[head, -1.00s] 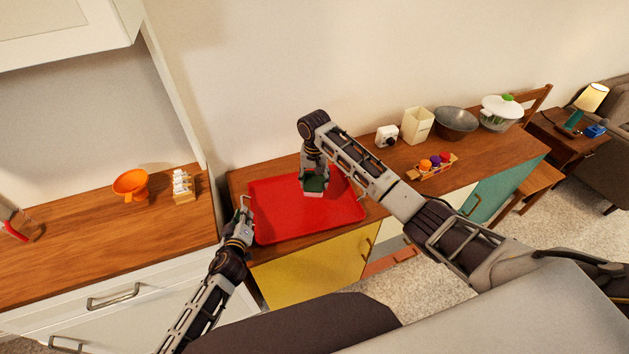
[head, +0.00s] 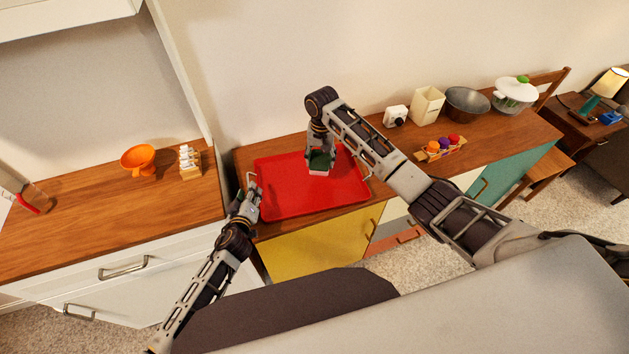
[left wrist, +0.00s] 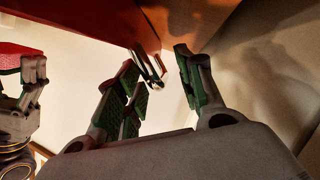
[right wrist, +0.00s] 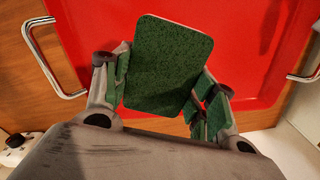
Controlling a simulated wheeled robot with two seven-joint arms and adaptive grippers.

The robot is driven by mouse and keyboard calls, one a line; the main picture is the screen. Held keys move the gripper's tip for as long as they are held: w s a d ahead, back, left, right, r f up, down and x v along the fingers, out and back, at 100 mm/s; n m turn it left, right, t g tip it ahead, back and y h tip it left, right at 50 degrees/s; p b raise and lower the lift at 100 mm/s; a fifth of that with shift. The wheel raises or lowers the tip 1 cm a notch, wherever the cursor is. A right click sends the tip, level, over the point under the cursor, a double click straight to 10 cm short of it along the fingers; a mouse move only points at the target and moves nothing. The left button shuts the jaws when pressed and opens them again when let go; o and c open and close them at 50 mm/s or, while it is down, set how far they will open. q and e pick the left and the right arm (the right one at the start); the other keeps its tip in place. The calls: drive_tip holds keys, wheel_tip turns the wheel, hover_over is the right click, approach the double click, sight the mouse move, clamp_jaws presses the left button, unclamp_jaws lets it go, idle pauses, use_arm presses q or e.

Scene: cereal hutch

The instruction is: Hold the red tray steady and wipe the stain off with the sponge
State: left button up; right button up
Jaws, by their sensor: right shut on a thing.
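The red tray (head: 290,200) lies on the wooden counter, with a metal handle at each short end. My right gripper (head: 319,152) is shut on the sponge (head: 320,168), over the back middle of the tray. In the right wrist view the sponge's dark green face (right wrist: 168,65) sits between the fingers; whether its underside touches the tray cannot be told. My left gripper (head: 252,190) is at the tray's left handle. In the left wrist view its green-padded fingers (left wrist: 158,88) are apart, with part of the handle (left wrist: 152,66) between or beyond them. No stain shows; the sponge may hide it.
Right of the tray stand a small box with several coloured items (head: 440,149), a white device (head: 396,116), a cream container (head: 428,106), a grey bowl (head: 467,103) and a lidded pot (head: 514,95). An orange bowl (head: 139,158) and a small rack (head: 190,162) stand left.

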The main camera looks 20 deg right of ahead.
use_arm(q)
drive_tip(key=v, duration=1.1)
drive_tip(key=shift+s, duration=0.25)
idle(0.3)
drive_tip(key=shift+a, duration=0.1)
drive_tip(key=shift+s+f, duration=0.1)
use_arm(e)
drive_tip(key=shift+s, duration=0.1)
idle(0.5)
